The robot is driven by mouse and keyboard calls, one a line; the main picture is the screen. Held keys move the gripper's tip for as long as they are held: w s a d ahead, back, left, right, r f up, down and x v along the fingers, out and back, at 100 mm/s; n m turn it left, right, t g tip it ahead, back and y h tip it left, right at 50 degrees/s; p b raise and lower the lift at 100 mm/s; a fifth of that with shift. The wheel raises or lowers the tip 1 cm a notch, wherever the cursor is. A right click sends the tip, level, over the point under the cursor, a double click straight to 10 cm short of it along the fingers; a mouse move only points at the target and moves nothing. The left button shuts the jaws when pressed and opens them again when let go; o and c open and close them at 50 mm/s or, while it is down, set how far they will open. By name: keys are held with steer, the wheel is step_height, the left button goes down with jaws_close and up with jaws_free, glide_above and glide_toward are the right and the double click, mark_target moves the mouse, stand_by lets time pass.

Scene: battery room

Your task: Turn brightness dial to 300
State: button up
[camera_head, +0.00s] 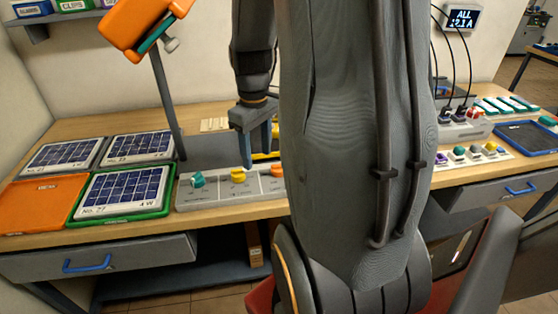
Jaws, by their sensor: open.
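A light grey control panel (213,194) sits at the table's front edge. It carries a teal knob (198,179), a yellow knob (238,175) and an orange knob (277,170). Their labels and scales are too small to read, so I cannot tell which is the brightness dial or its setting. My gripper (256,158) points down with its fingers apart and empty, above and behind the panel between the yellow and orange knobs. It appears not to touch either knob. My arm hides the panel's right end.
An orange lamp head (142,25) on a grey post (165,100) stands left of my gripper. Solar panels (125,187) and an orange tray (40,203) lie at left. A cabled box (462,127) and a row of coloured knobs (475,152) are at right.

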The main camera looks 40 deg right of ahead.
glide_above(278, 169)
steer(key=shift+w+d+r+n, duration=0.15)
steer(key=shift+w+n, duration=0.05)
steer(key=shift+n, duration=0.1)
steer(key=shift+d, duration=0.1)
steer(key=shift+f+p, duration=1)
steer(key=shift+f, duration=2.85)
steer(key=c, duration=1.1)
steer(key=shift+o, duration=0.3)
